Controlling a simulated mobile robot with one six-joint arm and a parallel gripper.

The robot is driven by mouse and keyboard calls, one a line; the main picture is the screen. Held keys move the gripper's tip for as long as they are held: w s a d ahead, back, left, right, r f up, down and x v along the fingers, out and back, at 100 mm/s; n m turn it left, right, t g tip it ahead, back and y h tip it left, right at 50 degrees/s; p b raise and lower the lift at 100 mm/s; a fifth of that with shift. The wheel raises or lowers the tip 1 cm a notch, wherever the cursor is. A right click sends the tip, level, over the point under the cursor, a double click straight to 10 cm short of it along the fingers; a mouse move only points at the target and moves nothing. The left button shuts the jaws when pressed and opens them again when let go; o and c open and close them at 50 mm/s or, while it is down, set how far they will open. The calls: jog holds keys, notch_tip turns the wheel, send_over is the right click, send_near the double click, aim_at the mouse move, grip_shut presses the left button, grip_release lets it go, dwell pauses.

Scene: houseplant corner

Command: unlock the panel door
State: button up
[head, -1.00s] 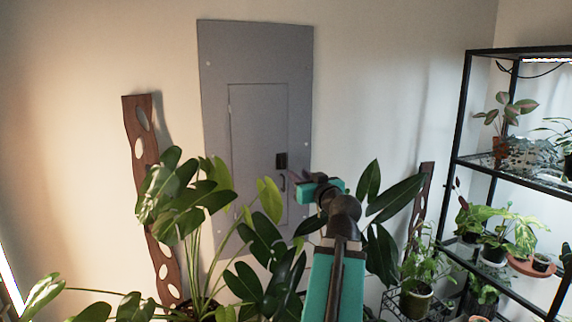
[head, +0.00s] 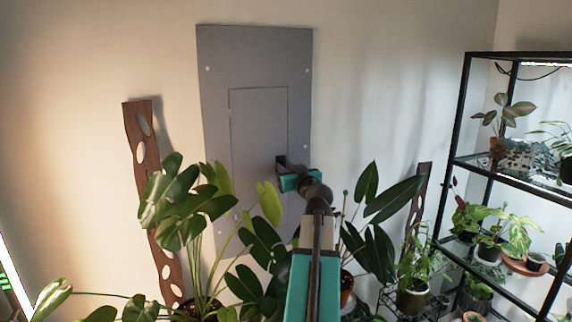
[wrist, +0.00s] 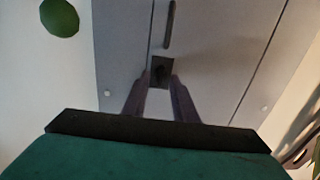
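The grey panel door (head: 256,130) is set in a larger grey panel on the wall and looks shut. Its black lock (head: 280,160) is near the door's right edge, partly hidden by my gripper (head: 288,181). In the wrist view, the lock is a dark square plate (wrist: 162,66) with a darker middle, just beyond and between my fingertips (wrist: 161,79). The fingers are apart, one on each side, with grey door visible between them. I cannot tell whether they touch the lock. A slim dark handle (wrist: 169,24) shows above the lock in the wrist view; my gripper hides it in the head view.
A leafy plant (head: 185,205) stands in front of the panel's lower left. More broad leaves (head: 375,220) rise right of my arm. A black shelf (head: 460,130) with potted plants is at the right. A wooden strip (head: 140,150) with holes is at left.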

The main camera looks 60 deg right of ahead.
jog(key=shift+w+d, duration=0.25)
jog(key=shift+w, duration=0.05)
